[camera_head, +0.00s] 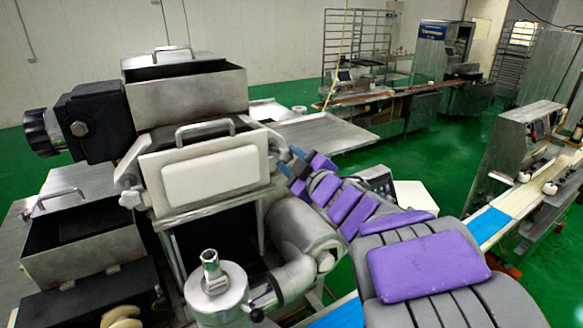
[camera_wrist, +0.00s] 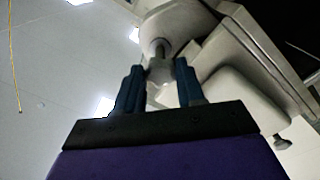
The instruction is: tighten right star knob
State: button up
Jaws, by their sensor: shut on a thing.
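The right star knob (camera_head: 277,142) is on the right side of the machine's white front plate (camera_head: 215,175), partly hidden by my gripper (camera_head: 284,160). In the wrist view, the pale knob (camera_wrist: 160,70) sits between the two dark blue fingers of my gripper (camera_wrist: 160,84), with its round stem running up to the machine body. My gripper is shut on it. The fingers hide part of the knob, so its exact angle cannot be told. The left star knob (camera_head: 131,198) shows at the plate's other side.
A steel hopper (camera_head: 187,88) stands above the plate. A second hopper box (camera_head: 82,238) is at the lower left. A steel cylinder with a spout (camera_head: 212,290) stands in front. A conveyor machine (camera_head: 515,170) is at the right. Green floor lies open behind my arm.

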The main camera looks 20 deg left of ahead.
jog(key=shift+n+b, duration=1.05)
jog(key=shift+n, duration=1.05)
jog(key=shift+f, duration=0.1)
jog(key=o, duration=1)
jog(key=shift+s+a, duration=0.1)
jog(key=shift+a, duration=0.05)
jog(key=shift+o, duration=0.2)
